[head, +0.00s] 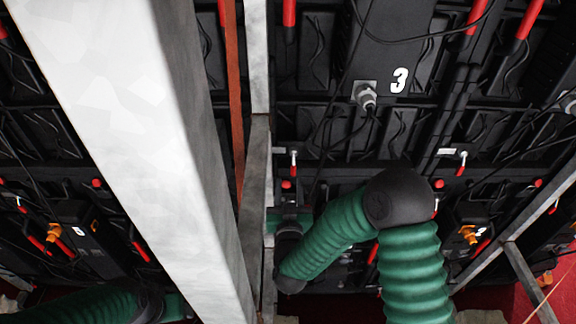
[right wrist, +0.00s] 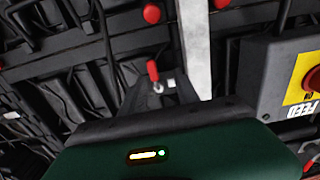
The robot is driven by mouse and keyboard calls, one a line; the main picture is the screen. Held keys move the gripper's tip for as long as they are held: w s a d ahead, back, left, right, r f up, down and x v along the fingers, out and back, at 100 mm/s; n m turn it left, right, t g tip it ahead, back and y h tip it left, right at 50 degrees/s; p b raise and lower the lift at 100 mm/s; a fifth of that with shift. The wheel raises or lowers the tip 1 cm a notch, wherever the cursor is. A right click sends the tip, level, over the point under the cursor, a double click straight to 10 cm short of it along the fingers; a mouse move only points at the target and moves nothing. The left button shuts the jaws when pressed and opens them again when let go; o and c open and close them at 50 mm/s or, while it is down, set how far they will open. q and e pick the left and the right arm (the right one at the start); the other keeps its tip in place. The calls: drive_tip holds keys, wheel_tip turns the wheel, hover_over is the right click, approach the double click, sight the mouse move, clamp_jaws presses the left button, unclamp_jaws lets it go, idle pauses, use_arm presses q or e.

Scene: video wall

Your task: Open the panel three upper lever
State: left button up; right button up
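Panel three is a black panel marked with a white "3" (head: 399,80) in the upper right of the head view. A small lever (head: 294,164) with a red grip and pale pivot sits below and left of that number. Another like it (head: 462,164) is farther right. I cannot tell which the task means. My right gripper (head: 289,204) is just below the first lever. In the right wrist view a red-tipped lever (right wrist: 152,71) stands at the dark fingers (right wrist: 160,93); contact and finger opening are unclear. My left arm is at the lower left, its gripper hidden.
A broad pale beam (head: 135,130) crosses the left of the head view. A thin grey post (head: 259,60) stands beside the right gripper. Cables hang across the panels. In the wrist view a grey box marked "FEED" (right wrist: 285,75) with a red button is at right.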

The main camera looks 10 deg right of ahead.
sight(294, 171)
drive_tip(key=w+d, duration=0.1)
drive_tip(key=w, duration=0.1)
drive_tip(key=w+d, duration=0.1)
drive_tip(key=w, duration=0.1)
drive_tip(key=w+p, duration=0.1)
drive_tip(key=w, duration=0.1)
drive_tip(key=shift+w+d+r, duration=0.1)
drive_tip(key=shift+w+d, duration=0.1)
drive_tip(key=shift+d, duration=0.2)
drive_tip(key=shift+w+a, duration=0.1)
drive_tip(key=shift+a, duration=0.4)
drive_tip(key=shift+c, duration=1.6)
drive_tip(key=shift+d, duration=0.4)
drive_tip(key=c, duration=0.5)
drive_tip(key=shift+d, duration=0.25)
use_arm(q)
drive_tip(key=shift+s+d+r, duration=0.1)
drive_tip(key=shift+d+r, duration=0.65)
drive_tip(key=shift+d, duration=0.05)
use_arm(e)
drive_tip(key=shift+a, duration=0.1)
